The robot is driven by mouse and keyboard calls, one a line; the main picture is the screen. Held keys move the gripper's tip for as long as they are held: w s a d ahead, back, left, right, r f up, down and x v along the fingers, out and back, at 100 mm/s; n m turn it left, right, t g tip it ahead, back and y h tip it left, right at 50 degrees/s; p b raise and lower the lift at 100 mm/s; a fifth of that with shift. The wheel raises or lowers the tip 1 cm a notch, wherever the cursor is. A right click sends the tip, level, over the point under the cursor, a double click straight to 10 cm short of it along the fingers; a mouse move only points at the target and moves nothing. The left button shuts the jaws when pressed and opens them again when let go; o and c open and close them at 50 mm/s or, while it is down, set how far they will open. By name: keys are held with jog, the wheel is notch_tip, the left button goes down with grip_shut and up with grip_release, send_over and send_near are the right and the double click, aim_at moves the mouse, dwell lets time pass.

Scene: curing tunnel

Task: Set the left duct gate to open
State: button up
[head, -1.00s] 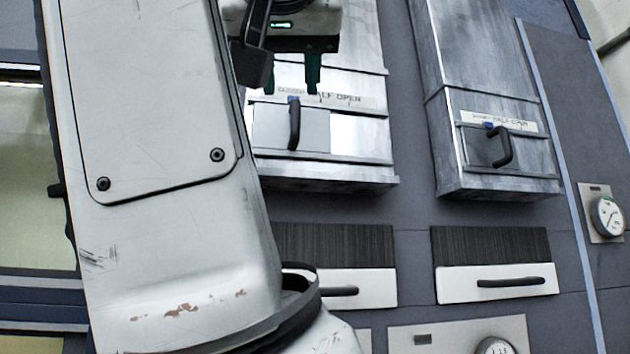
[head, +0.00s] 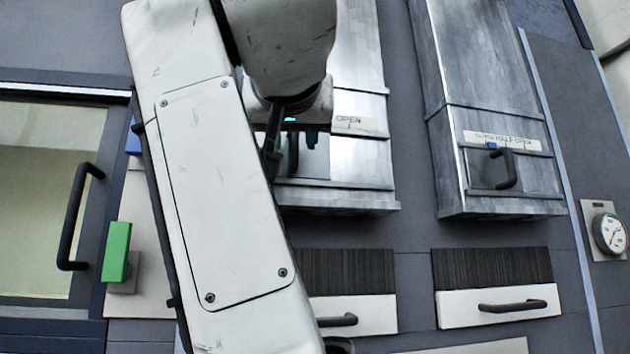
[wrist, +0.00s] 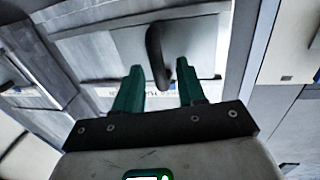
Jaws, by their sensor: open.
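The left duct gate is a grey metal plate (head: 317,160) on the left duct, with a dark curved handle (head: 293,155). My arm covers its left side and part of the label (head: 352,123) above it; only "OPEN" reads clearly there. The gate's marker is hidden.
The right duct has a similar gate with a dark handle (head: 507,168). A green lever (head: 116,252) and a windowed door's handle (head: 76,215) are left of my arm.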

grip_shut()
dwell(0.4)
